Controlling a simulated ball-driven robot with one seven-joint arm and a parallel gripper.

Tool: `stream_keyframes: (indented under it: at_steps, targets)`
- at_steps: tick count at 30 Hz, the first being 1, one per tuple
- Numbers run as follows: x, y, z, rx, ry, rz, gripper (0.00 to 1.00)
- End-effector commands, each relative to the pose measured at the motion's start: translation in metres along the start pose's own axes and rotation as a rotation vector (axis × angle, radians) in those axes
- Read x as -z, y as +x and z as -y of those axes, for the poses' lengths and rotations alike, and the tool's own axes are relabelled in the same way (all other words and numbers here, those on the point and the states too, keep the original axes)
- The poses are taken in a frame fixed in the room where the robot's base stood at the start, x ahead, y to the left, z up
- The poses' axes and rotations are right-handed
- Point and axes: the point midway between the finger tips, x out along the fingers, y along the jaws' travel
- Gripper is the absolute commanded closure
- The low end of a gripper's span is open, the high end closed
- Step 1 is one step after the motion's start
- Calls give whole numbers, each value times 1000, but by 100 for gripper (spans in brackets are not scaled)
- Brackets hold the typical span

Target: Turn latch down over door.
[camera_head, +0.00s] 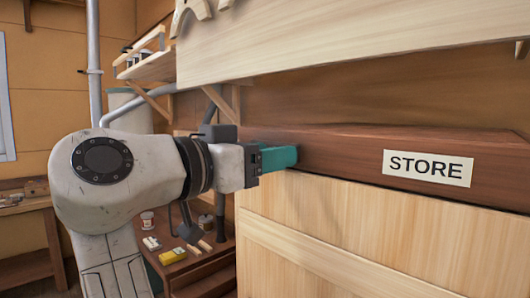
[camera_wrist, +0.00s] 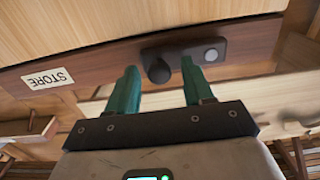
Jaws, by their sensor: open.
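The latch (camera_wrist: 188,55) is a dark bar lying along the dark brown rail, with a round black knob (camera_wrist: 158,71) at one end and a grey round pivot (camera_wrist: 210,56) at the other. It looks roughly in line with the rail. The pale wooden door (camera_head: 370,250) is below the rail in the head view; the wrist view is upside down, so the door (camera_wrist: 70,25) is at its top. My gripper (camera_wrist: 160,68) is open, its teal fingers on either side of the knob. Contact cannot be told. In the head view my gripper (camera_head: 290,156) hides the latch.
The brown rail (camera_head: 340,155) carries a STORE label (camera_head: 428,168). A pale beam (camera_head: 350,45) runs above it. A low table (camera_head: 190,265) with small items stands behind my arm, and a wall shelf (camera_head: 150,65) hangs at the upper left.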

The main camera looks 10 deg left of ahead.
Motion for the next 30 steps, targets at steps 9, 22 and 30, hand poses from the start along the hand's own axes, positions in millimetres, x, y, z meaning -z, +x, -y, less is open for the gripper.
stream_keyframes:
  at_steps: [9,22,30]
  targets:
    - [0,0,0,0,0,0,68]
    - [0,0,0,0,0,0,100]
    - [0,0,0,1,1,0,100]
